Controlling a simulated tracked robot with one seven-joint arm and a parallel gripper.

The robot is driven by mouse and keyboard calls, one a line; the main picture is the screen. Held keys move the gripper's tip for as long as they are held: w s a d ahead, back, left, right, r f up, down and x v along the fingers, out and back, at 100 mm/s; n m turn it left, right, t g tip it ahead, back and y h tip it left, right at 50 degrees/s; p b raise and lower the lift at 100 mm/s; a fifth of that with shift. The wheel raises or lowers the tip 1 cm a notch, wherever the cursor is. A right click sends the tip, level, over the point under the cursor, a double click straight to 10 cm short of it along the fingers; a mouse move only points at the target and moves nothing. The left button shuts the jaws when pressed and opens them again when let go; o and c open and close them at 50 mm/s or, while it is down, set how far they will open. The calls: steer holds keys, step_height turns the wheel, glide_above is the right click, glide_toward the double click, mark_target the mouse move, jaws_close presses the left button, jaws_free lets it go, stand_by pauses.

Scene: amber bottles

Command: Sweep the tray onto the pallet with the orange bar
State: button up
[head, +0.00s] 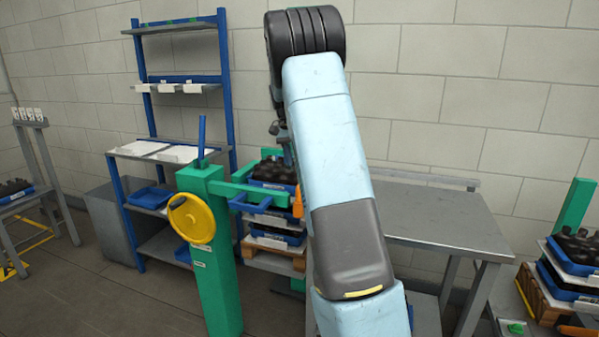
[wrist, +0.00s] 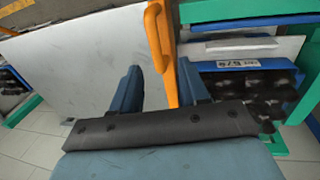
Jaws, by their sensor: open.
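The orange bar (wrist: 160,50) runs upright between the fingers of my open gripper (wrist: 159,67) in the wrist view; I cannot tell whether they touch it. In the head view a small piece of the orange bar (head: 298,204) shows at the left edge of my arm, which hides my gripper. A blue tray of dark bottles (head: 273,184) sits in the green frame, above another blue tray (head: 278,236). Below is the wooden pallet (head: 275,263), partly hidden by my arm. In the wrist view, a labelled blue tray (wrist: 205,67) with dark bottles lies to the right of the bar.
A green post (head: 217,270) with a yellow wheel (head: 191,218) stands at the left of the stack. A grey table (head: 440,215) is at the right, and more stacked trays (head: 572,270) stand at the far right. A blue shelf rack (head: 228,90) stands behind.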

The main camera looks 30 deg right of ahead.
step_height(320, 180, up, 7)
steer(key=w+a, duration=0.1)
stand_by(0.7)
